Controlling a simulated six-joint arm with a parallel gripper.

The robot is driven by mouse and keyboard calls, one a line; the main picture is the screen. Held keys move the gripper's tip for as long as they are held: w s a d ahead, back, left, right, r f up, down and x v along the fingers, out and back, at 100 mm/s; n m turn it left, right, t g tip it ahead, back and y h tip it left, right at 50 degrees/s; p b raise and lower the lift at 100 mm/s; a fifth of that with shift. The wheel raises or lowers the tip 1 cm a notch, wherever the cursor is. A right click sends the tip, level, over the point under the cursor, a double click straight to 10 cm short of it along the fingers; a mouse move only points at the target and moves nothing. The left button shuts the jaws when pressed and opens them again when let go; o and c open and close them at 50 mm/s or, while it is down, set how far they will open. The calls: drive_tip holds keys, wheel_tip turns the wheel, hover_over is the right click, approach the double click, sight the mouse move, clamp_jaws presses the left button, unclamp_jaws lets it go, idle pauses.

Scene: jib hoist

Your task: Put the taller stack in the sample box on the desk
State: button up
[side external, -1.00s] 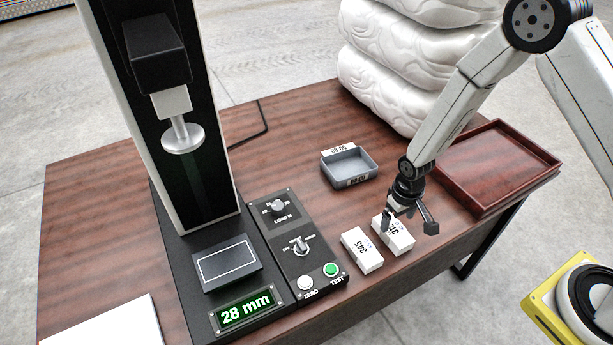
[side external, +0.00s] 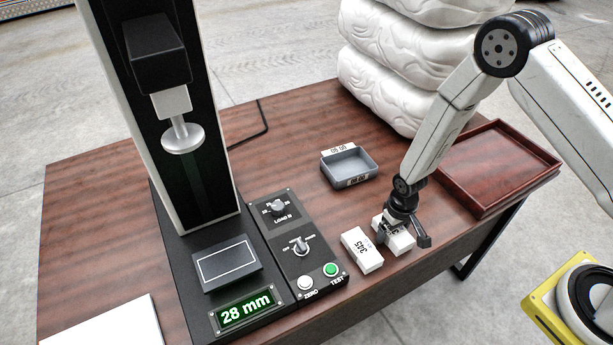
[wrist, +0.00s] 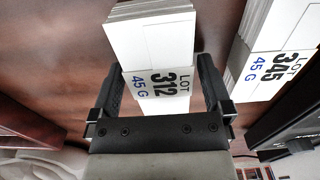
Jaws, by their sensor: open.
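Two white stacks with paper bands lie side by side near the front edge of the desk. The stack marked LOT 312 (wrist: 150,45) is between the open fingers of my gripper (wrist: 165,88) in the wrist view; in the side view my gripper (side external: 397,226) stands over that stack (side external: 402,243) and partly hides it. The stack marked LOT 345 (side external: 362,250) lies just left of it; in the wrist view this stack (wrist: 262,60) is at the right. The grey sample box (side external: 349,164), labelled on its rim, stands empty farther back. I cannot tell which stack is taller.
The tester with its tall column (side external: 215,180), control panel (side external: 297,250) and display reading 28 mm (side external: 246,309) stands left of the stacks. A reddish wooden tray (side external: 500,165) is at the right. White pillows (side external: 400,80) are piled behind. Desk between box and stacks is clear.

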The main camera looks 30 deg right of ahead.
idle(0.3)
drive_tip(key=c, duration=1.3)
drive_tip(key=shift+r, duration=0.2)
drive_tip(key=shift+r, duration=0.75)
drive_tip(key=s+r, duration=0.1)
drive_tip(key=r, duration=0.1)
drive_tip(key=s+r, duration=0.3)
drive_tip(key=r, duration=0.1)
drive_tip(key=shift+s+d+r, duration=0.15)
drive_tip(key=shift+s+r, duration=0.1)
drive_tip(key=shift+r, duration=0.1)
drive_tip(key=s+r, duration=0.1)
drive_tip(key=s, duration=0.2)
drive_tip(key=s+r, duration=0.2)
drive_tip(key=s, duration=0.1)
drive_tip(key=s+r, duration=0.1)
drive_tip(key=s, duration=0.2)
drive_tip(key=shift+s+d+r, duration=0.25)
drive_tip(key=shift+d, duration=0.1)
